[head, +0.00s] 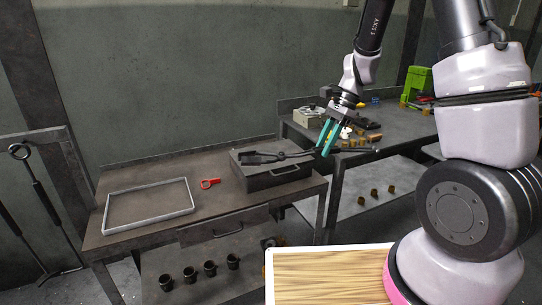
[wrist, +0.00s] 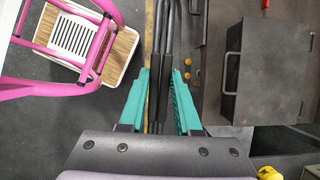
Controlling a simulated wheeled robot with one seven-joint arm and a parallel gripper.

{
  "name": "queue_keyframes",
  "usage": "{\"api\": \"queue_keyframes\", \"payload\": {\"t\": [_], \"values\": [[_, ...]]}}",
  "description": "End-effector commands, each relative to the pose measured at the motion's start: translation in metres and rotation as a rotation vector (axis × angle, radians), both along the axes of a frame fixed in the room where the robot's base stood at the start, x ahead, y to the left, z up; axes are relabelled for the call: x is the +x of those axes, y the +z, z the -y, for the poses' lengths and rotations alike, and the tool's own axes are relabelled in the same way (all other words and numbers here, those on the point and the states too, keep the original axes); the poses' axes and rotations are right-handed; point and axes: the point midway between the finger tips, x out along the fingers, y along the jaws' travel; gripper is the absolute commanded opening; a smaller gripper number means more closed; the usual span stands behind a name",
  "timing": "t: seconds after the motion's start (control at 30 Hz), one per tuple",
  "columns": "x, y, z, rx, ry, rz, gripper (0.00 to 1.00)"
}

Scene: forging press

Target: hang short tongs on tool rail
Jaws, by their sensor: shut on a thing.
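My gripper (head: 325,148), with teal fingers, is shut on the short tongs (head: 262,157), which are dark. It grips them by the handle part. In the head view their jaw end points left and shows against the dark box, and the handle ends reach out to the right. In the wrist view the tongs (wrist: 163,35) run up the picture between the fingers (wrist: 160,78), apart from the bench and over the floor beside it. The likely tool rail (head: 38,135) is a dark frame at the far left, with long dark tools hanging there.
A second cluttered bench (head: 400,125) stands at right. Floor shows between bench and rail.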

Motion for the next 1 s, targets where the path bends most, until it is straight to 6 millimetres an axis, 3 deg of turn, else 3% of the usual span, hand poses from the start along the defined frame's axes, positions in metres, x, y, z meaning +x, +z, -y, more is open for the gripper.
{"api": "queue_keyframes", "payload": {"t": [0.43, 0.87, 1.0], "values": [[0.001, 0.023, 0.002, 0.409, -0.007, -0.085, 0.0], [0.001, 0.027, 0.0, 0.475, -0.002, -0.1, 0.0], [0.001, 0.032, 0.002, 0.595, -0.011, -0.128, 0.0]]}}
